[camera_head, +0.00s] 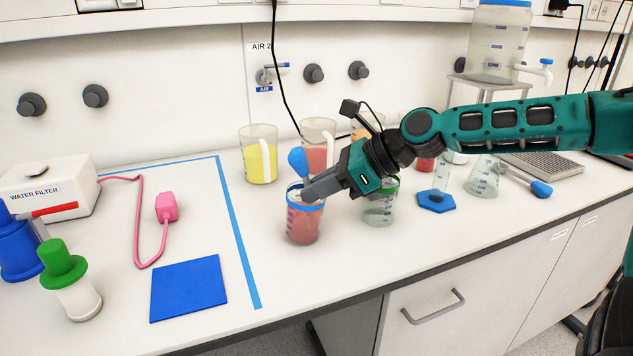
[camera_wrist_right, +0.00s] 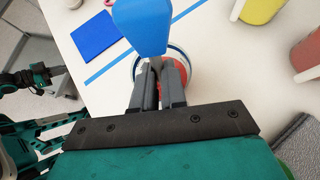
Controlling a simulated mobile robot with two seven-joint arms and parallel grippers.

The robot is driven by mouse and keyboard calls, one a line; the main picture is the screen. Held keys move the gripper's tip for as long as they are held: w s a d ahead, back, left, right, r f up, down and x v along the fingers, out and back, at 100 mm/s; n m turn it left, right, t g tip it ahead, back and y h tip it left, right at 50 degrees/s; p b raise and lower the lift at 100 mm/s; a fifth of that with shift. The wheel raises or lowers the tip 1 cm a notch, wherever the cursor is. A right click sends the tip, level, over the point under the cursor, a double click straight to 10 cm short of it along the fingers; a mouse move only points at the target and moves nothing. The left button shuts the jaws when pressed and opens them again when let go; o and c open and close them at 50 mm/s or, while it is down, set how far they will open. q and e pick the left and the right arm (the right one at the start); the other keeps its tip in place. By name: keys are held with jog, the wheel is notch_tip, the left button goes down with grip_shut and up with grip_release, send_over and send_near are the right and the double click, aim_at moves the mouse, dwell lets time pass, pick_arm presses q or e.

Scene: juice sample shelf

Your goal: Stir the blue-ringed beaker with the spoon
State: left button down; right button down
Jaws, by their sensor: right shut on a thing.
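The blue-ringed beaker (camera_head: 303,226) stands upright on the bench near its front edge, with red liquid in it. My right gripper (camera_head: 309,192) is at its rim, shut on the spoon (camera_head: 297,160). The spoon's broad blue end points up above the fingers; its lower part is hidden by the fingers and beaker. In the wrist view the spoon's blue end (camera_wrist_right: 140,28) rises in front of the fingers (camera_wrist_right: 157,75), and the beaker's rim (camera_wrist_right: 191,62) shows behind and around them. What seems to be my left gripper (camera_wrist_right: 22,78) hangs at that view's left, small and unclear.
A yellow-filled jug (camera_head: 258,160) and a red-filled jug (camera_head: 318,138) stand behind. A green-ringed beaker (camera_head: 380,208) is close on the right under my arm. A flask (camera_head: 482,180) stands farther right. A blue mat (camera_head: 188,290) lies left; the bench between is clear.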

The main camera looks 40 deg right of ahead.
notch_tip(320, 180, up, 12)
jog(key=p, duration=0.9)
jog(key=shift+r, duration=0.2)
